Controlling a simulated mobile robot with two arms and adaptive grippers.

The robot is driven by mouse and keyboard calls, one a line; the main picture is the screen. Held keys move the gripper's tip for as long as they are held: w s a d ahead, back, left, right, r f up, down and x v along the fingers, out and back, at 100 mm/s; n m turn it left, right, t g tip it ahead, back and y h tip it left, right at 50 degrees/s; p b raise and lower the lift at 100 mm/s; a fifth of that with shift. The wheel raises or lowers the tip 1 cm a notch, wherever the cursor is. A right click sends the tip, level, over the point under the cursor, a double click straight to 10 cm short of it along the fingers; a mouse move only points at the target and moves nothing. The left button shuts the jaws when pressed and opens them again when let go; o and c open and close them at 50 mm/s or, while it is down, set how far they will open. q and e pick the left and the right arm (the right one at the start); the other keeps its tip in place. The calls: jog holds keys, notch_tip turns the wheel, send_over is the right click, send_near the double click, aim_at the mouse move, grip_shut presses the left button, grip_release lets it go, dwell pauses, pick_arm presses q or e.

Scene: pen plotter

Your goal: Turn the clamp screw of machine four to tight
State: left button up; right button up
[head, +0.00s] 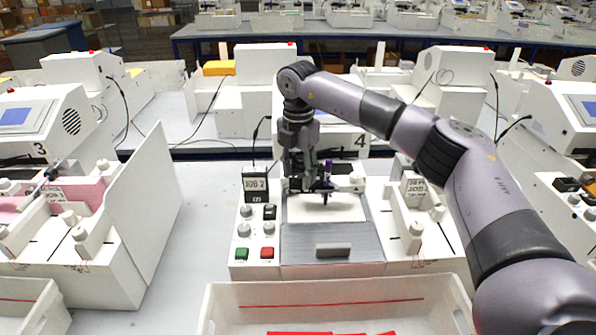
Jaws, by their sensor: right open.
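Machine four (340,140), a white pen plotter with a "4" on its housing, stands in the middle of the head view. Its dark pen holder (324,197) sits above a white sheet (335,210), and a narrow purple part (328,168) stands upright there. I cannot make out the clamp screw; it is too small or hidden by my gripper. My right gripper (301,187) points down just left of the pen holder, with its fingers open. Whether it touches the holder is unclear. My left gripper is not in view.
A "JOB 2" display (256,185), knobs, a green button (242,254) and a red button (267,253) are left of the sheet. A white bin (240,294) with red pieces stands in front. Machine three (40,125) and an upright white panel (150,205) are at left.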

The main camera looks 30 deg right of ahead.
aim_at(298, 176)
jog(key=shift+r, duration=0.1)
notch_tip(298, 176, up, 12)
dwell(0.5)
jog(key=shift+s+f, duration=0.1)
jog(key=shift+f, duration=0.1)
